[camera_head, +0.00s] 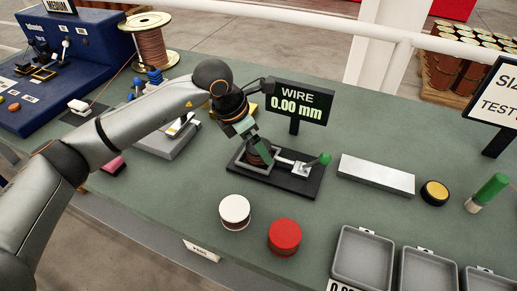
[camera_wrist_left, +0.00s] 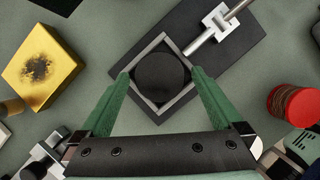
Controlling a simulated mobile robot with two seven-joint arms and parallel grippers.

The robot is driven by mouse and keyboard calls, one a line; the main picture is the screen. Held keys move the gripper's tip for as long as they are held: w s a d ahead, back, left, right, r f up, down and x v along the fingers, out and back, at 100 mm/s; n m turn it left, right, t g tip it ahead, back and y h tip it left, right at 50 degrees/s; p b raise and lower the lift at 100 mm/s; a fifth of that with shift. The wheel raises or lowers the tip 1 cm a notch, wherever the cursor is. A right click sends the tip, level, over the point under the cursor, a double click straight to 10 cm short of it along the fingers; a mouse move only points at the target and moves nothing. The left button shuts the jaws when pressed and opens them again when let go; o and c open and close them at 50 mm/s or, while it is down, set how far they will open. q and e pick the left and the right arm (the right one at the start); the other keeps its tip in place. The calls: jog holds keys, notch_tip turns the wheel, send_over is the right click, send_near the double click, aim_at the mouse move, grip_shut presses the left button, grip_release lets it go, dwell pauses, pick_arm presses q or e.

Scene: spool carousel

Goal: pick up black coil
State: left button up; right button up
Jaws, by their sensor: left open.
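The black coil (camera_wrist_left: 160,78) sits inside a square grey frame (camera_wrist_left: 181,108) on a dark base plate; its round black top faces the wrist camera. In the head view its copper-coloured side (camera_head: 257,157) shows partly behind my gripper. My left gripper (camera_wrist_left: 161,75) is open above the frame, with one green finger on each side of the coil. Gaps show between the fingers and the coil, and I cannot tell whether the tips touch the frame. It also shows in the head view (camera_head: 257,150), reaching down over the fixture. My right gripper is not in view.
A lever with a green knob (camera_head: 324,158) stands right of the frame. A white-topped coil (camera_head: 235,208) and a red-topped coil (camera_head: 284,234) stand in front. A display reading 0.00 mm (camera_head: 299,102) is behind. Grey trays (camera_head: 362,259) line the front right. A yellow block (camera_wrist_left: 42,68) is left in the wrist view.

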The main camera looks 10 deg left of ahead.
pick_arm(q)
jog(key=shift+f, duration=0.15)
grip_shut()
dwell(0.8)
